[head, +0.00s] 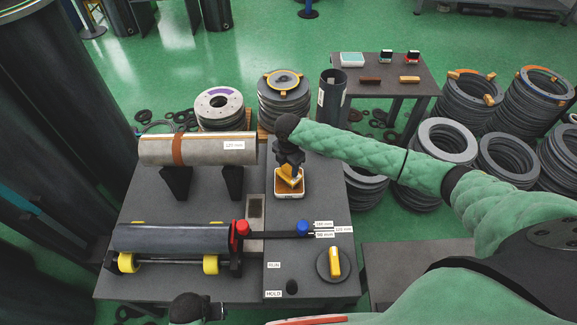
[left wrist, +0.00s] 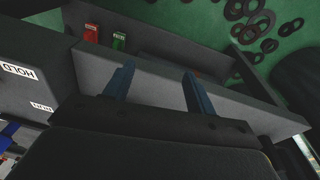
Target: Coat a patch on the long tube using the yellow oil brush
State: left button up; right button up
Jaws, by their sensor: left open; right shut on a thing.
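My right gripper (head: 289,164) is shut on the yellow oil brush (head: 290,174) and holds it at a small white-rimmed tray (head: 277,192) with an orange-brown inside. Whether the bristles touch the tray I cannot tell. A dark grey tube (head: 170,239) lies across yellow rollers (head: 127,263) at the front left of the table. A pale tube (head: 205,150) with a brown band rests on two black stands behind it. My left gripper (left wrist: 156,72) is open and empty in the left wrist view, near a grey panel edge.
A red knob (head: 242,227) and a blue knob (head: 303,227) sit on a dark bar right of the dark tube. A yellow rotary switch (head: 334,263) is at the front right, near RUN and HOLD labels. Ring stacks (head: 284,100) and a side table (head: 380,70) stand behind.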

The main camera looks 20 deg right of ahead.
pick_arm(q)
jog(key=shift+w, duration=0.15)
jog(key=shift+w+r, duration=0.15)
jog(key=shift+w, duration=0.45)
pick_arm(e)
jog(key=shift+f, duration=0.25)
pick_arm(q)
jog(key=shift+s+f, duration=0.3)
jog(key=shift+s, duration=0.45)
pick_arm(e)
jog(key=shift+f, duration=0.1)
jog(key=shift+f, duration=0.1)
pick_arm(q)
jog(key=shift+w+r, duration=0.2)
jog(key=shift+w, duration=0.55)
